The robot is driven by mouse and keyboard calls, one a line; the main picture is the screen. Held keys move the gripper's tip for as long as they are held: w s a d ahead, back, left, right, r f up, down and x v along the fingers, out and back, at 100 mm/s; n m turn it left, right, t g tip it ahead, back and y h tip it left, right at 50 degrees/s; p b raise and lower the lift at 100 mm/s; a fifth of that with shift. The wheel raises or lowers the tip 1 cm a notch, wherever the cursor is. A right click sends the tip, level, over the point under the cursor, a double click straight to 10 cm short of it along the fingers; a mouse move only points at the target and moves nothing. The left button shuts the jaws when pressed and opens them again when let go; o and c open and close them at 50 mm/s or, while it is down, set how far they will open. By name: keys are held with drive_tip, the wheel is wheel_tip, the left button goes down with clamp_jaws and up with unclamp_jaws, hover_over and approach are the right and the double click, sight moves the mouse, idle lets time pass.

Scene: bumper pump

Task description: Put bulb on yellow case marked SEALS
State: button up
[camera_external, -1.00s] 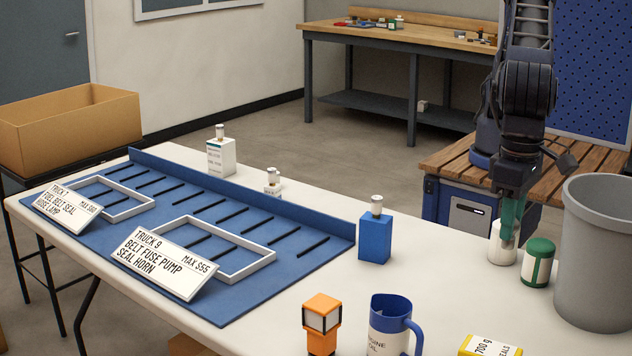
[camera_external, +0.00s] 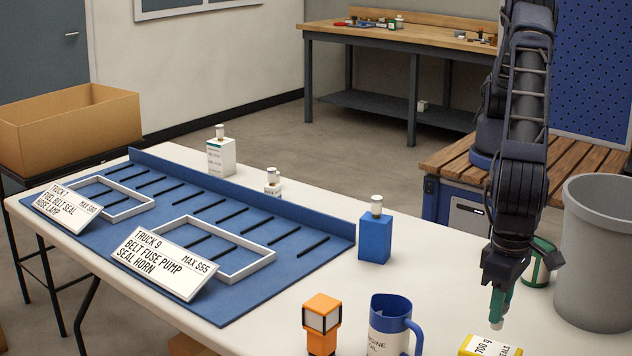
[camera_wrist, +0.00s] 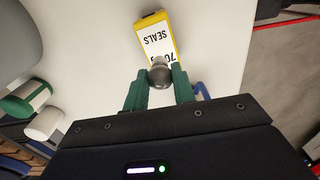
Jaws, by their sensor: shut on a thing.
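My gripper (camera_external: 500,300) points down over the front right of the white table. It is shut on the bulb, which shows as a round grey thing between the green fingertips (camera_wrist: 158,88) in the wrist view (camera_wrist: 160,75). In the external view the bulb's pale end (camera_external: 496,323) shows below the fingers. The yellow case (camera_external: 490,346), with a white label reading SEALS, lies at the table's front, cut off by the picture's lower edge. In the wrist view the case (camera_wrist: 172,25) lies just beyond the bulb, which overlaps its near end. The bulb appears above the case, apart from it.
A blue-handled mug (camera_external: 390,325) and an orange lamp-like thing (camera_external: 321,325) stand left of the case. A green can (camera_external: 541,262) and a white can (camera_wrist: 43,123) stand behind, near a grey bin (camera_external: 598,250). A blue box (camera_external: 375,238) stands farther back.

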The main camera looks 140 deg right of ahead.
sight(483, 316)
drive_tip(key=shift+f, duration=2.3)
drive_tip(key=shift+f, duration=0.1)
drive_tip(key=o, duration=0.8)
